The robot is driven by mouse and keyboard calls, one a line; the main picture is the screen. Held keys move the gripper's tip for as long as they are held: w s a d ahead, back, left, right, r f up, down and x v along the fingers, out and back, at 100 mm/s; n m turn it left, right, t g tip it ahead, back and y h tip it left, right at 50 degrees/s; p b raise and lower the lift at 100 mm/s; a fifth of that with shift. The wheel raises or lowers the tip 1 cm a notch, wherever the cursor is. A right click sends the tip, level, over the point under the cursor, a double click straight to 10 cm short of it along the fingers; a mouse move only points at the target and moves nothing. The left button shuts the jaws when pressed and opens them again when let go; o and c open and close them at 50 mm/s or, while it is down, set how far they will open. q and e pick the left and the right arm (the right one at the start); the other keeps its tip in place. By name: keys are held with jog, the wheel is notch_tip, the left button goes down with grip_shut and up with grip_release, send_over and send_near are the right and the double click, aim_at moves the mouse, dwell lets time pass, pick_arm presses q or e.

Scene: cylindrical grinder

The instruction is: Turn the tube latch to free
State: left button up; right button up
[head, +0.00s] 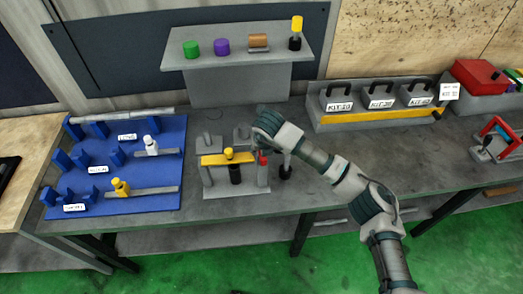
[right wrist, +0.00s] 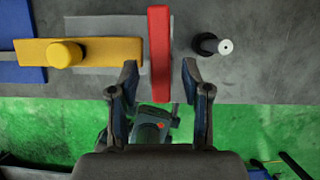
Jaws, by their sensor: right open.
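A grey fixture (head: 236,191) stands on the bench with a yellow bar (head: 214,160) across its top and a black cylinder (head: 235,174) under the bar's knob. A red latch-like piece (head: 263,161) is at its right end; in the right wrist view it is a long red bar (right wrist: 159,55). My right gripper (right wrist: 158,72) is open, with one finger on each side of the red bar's lower end and gaps visible on both sides. In the head view my right wrist is above the fixture's right end, its fingers hard to make out. My left gripper is out of view.
A dark peg with a light tip (right wrist: 222,46) stands close to the right of the red bar. A blue board (head: 160,200) with holders lies left. A shelf (head: 240,60) stands behind, and a rack of labelled kits (head: 380,122) at right.

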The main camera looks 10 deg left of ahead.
jog(key=v, duration=0.9)
jog(key=shift+r, duration=0.2)
jog(key=shift+s, duration=0.1)
